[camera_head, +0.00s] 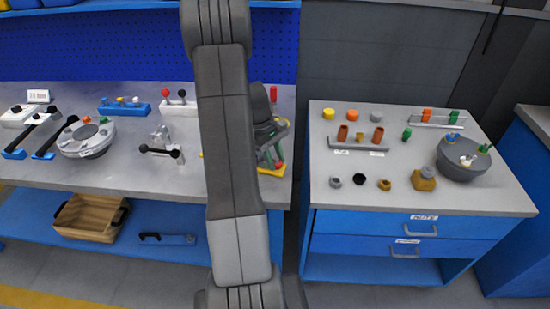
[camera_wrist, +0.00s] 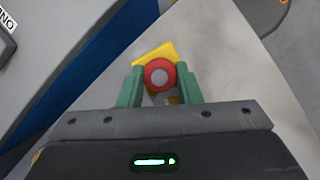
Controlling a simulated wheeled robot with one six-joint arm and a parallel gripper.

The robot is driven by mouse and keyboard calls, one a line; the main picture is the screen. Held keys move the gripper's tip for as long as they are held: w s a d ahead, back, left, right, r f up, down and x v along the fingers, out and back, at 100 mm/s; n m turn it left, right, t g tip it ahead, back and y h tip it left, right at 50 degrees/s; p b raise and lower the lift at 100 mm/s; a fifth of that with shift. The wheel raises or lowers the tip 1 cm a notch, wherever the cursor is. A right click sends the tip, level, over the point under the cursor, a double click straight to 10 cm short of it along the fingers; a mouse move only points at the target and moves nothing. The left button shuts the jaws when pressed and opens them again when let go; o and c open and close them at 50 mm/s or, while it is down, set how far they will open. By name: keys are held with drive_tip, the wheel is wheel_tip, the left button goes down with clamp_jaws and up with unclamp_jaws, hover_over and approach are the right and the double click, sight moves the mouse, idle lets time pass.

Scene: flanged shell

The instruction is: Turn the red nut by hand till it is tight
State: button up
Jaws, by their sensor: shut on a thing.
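The red nut (camera_wrist: 151,85) shows in the wrist view as a red ring around a grey round centre. It sits over a yellow plate (camera_wrist: 152,54). The green fingers of my gripper (camera_wrist: 160,78) stand on either side of the nut and are shut on it. In the head view my gripper (camera_head: 272,158) is at the right end of the left bench, partly hidden by my arm. The yellow plate (camera_head: 276,172) shows under it there. I cannot tell how far the nut is threaded down.
The left bench (camera_head: 125,175) holds a round flanged part (camera_head: 86,139), a clamp (camera_head: 161,151) and a blue rack (camera_head: 124,109). The right bench (camera_head: 457,198) carries several loose nuts and a grey bowl (camera_head: 464,158). A gap separates the benches.

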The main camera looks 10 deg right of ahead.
idle(0.6)
drive_tip(key=o, duration=1)
drive_tip(key=shift+r, duration=0.15)
drive_tip(key=v, duration=1.3)
drive_tip(key=shift+w+a+r, duration=0.1)
drive_tip(key=shift+a+r, duration=0.05)
drive_tip(key=shift+r, duration=0.1)
